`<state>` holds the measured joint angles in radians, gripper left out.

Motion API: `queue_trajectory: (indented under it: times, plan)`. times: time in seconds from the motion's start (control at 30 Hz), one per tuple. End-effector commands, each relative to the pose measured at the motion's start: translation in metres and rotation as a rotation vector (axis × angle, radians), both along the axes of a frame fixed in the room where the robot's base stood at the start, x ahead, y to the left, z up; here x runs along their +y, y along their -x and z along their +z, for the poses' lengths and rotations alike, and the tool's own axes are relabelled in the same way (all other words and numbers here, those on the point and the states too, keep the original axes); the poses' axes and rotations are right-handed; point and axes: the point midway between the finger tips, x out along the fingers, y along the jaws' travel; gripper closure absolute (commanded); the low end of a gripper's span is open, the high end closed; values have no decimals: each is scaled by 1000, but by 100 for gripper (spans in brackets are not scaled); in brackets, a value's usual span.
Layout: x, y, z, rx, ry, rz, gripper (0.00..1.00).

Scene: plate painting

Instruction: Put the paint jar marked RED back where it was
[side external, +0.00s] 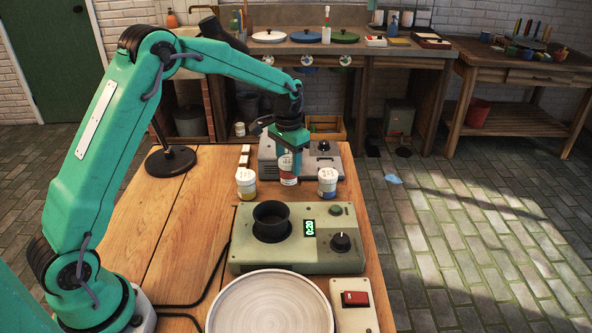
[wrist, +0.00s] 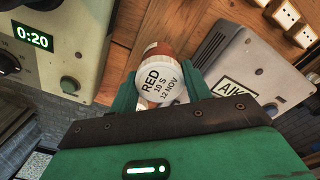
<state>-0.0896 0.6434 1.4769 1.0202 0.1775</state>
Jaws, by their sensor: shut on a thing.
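The paint jar marked RED (wrist: 160,82) has a white lid reading "RED 10 S 12 NOV" and a red band below it. My gripper (wrist: 158,95) is shut around it, one green finger on each side. In the side external view my gripper (side external: 288,158) points down over the same jar (side external: 288,179), between a yellow-banded jar (side external: 246,184) and a blue-banded jar (side external: 327,183), slightly behind them. I cannot tell whether its bottom touches the table. The fingers hide part of it.
A mixer-like box with a dark cup (side external: 271,221) and a 0:20 display (side external: 309,228) stands in front. A grey box (side external: 325,160) is close behind the jars. A round plate (side external: 270,305) and a red switch box (side external: 355,300) are nearest. Small white blocks (side external: 245,156) lie behind left.

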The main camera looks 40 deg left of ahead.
Motion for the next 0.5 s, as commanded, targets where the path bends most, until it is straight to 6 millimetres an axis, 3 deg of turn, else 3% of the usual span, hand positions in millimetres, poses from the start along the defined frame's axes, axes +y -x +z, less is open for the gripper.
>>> queue_trajectory:
  times: [0.33, 0.5]
  plan:
    - [0, 1, -33, 4, 1, 0, 81]
    - [0, 0, -40, 0, 0, 0, 81]
